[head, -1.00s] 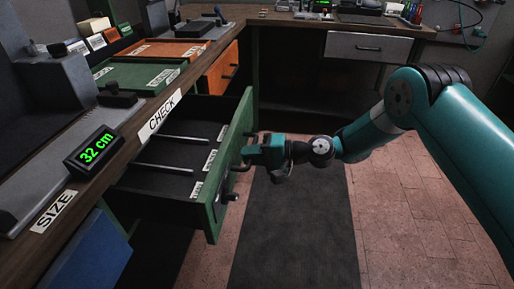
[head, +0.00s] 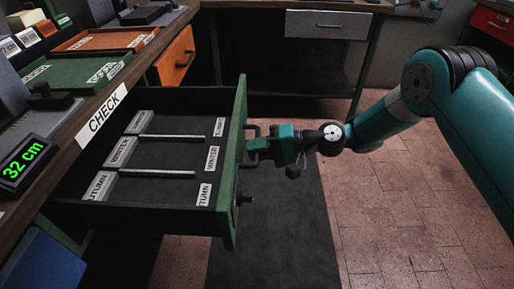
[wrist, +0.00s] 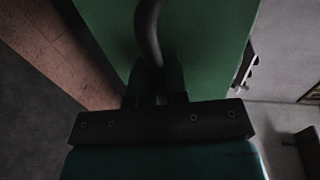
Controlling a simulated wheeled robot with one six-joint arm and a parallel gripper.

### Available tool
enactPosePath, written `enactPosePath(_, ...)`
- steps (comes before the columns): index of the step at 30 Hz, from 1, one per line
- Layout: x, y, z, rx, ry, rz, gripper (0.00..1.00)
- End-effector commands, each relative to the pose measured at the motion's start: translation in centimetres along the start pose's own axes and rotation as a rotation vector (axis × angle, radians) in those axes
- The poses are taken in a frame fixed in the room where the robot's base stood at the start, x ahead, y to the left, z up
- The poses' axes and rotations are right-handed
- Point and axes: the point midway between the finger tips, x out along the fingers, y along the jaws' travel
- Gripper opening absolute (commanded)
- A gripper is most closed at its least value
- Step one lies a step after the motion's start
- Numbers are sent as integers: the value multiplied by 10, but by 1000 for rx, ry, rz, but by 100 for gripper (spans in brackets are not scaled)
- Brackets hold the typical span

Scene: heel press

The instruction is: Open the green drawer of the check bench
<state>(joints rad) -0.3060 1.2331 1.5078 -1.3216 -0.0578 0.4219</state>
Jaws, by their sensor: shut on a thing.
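The green drawer (head: 232,190) of the check bench stands pulled well out to the right from under the bench top marked CHECK (head: 103,112). Its dark inside shows dividers and labels, among them WINTER, and grey blocks at the back of the rows. My gripper (head: 262,145) is at the outer face of the drawer front, shut on the dark drawer handle (head: 249,131). In the wrist view the curved handle (wrist: 150,35) runs between the fingers in front of the green drawer front (wrist: 205,45). The fingertips are partly in shadow.
An orange drawer (head: 176,60) is in the bench behind. A grey drawer (head: 328,25) is in the far bench, and a red drawer (head: 492,22) is at the far right. A blue panel (head: 42,262) is at the lower left. The tiled floor (head: 385,215) to the right is clear.

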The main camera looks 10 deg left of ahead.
Motion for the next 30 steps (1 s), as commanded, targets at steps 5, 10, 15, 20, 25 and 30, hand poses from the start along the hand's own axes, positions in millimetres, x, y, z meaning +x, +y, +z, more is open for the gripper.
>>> enactPosePath(5,0,0,1,0,-3,0,39)
enactPosePath(10,0,0,0,0,0,0,39)
enactPosePath(15,-1,0,0,0,1,0,39)
enactPosePath(20,-9,0,-1,2,3,1,39)
enactPosePath(25,-40,0,-2,3,7,0,39)
enactPosePath(30,-84,0,-2,1,6,0,39)
